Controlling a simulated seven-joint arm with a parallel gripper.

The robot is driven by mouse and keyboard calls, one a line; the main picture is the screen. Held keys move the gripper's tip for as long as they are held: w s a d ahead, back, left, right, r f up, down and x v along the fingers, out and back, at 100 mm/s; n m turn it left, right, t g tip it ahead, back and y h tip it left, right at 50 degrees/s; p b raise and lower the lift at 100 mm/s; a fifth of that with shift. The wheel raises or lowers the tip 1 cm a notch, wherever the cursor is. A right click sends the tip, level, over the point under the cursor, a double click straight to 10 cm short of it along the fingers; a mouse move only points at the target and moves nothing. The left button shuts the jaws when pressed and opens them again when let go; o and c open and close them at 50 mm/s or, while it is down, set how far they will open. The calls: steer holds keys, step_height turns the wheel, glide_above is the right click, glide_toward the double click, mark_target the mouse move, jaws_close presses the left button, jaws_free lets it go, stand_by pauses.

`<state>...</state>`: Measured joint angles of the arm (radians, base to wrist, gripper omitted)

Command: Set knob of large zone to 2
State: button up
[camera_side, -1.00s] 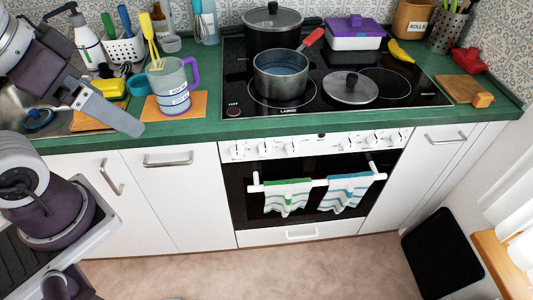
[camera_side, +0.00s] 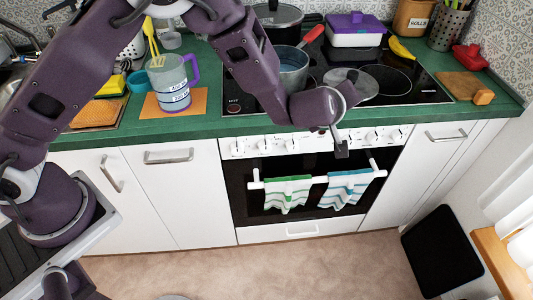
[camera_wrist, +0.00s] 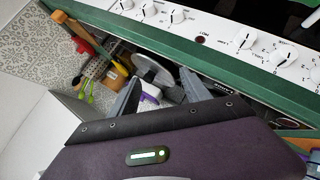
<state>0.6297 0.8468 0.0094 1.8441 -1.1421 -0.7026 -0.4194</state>
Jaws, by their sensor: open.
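The stove's white control panel (camera_side: 310,143) carries a row of knobs along the front edge of the counter. Left knobs (camera_side: 266,143) and right knobs (camera_side: 374,137) show in the side view, and my arm covers part of the middle. In the wrist view, one group of knobs (camera_wrist: 177,16) and another group (camera_wrist: 284,53) lie either side of a dark red light (camera_wrist: 201,40). Their small labels are too blurred to tell which knob is the large zone's. My gripper (camera_side: 341,148) is in front of the panel's middle, open and empty, its fingers apart (camera_wrist: 162,92); I see no contact with a knob.
The oven handle (camera_side: 320,181) with two striped towels hangs just below the panel. A saucepan (camera_side: 291,68), a loose lid (camera_side: 351,84) and a white-purple casserole (camera_side: 355,30) stand on the hob. A measuring jug (camera_side: 170,82) stands left.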

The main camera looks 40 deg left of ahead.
step_height(320, 180, down, 9)
steer(key=s+a+n+y, duration=0.1)
steer(key=s+y, duration=0.1)
steer(key=y, duration=0.1)
steer(key=n+t+y, duration=0.2)
steer(key=y, duration=0.5)
glide_toward(266, 150)
steer(key=w, duration=0.2)
steer(key=shift+y, duration=0.4)
steer(key=x, duration=0.7)
steer(key=shift+s+a+f, duration=0.25)
steer(key=shift+s+a, duration=0.05)
steer(key=shift+a, duration=0.15)
steer(key=shift+c, duration=0.3)
jaws_close()
